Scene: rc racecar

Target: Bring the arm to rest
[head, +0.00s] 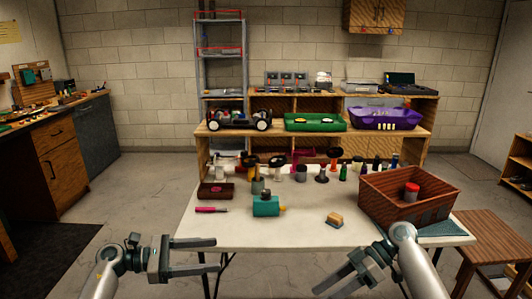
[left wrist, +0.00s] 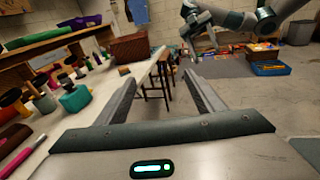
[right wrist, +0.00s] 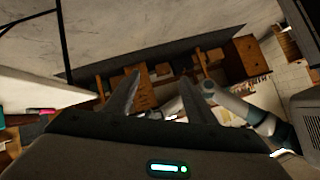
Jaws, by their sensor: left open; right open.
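My left gripper (head: 194,257) is open and empty, in front of the table's left front edge in the head view. Its two fingers also show spread apart in the left wrist view (left wrist: 160,92), with nothing between them. My right gripper (head: 340,280) is low at the table's front edge, left of its arm link. In the right wrist view its fingers (right wrist: 155,95) are apart and hold nothing. Both grippers are clear of the objects on the table (head: 290,232).
A brown crate (head: 430,208) with a red-topped item (head: 411,192) stands on the table's right. A teal device (head: 266,207), a pink-red tool (head: 211,210) and a small tan block (head: 334,220) lie nearer the front. A wooden stool (head: 495,240) stands right of the table.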

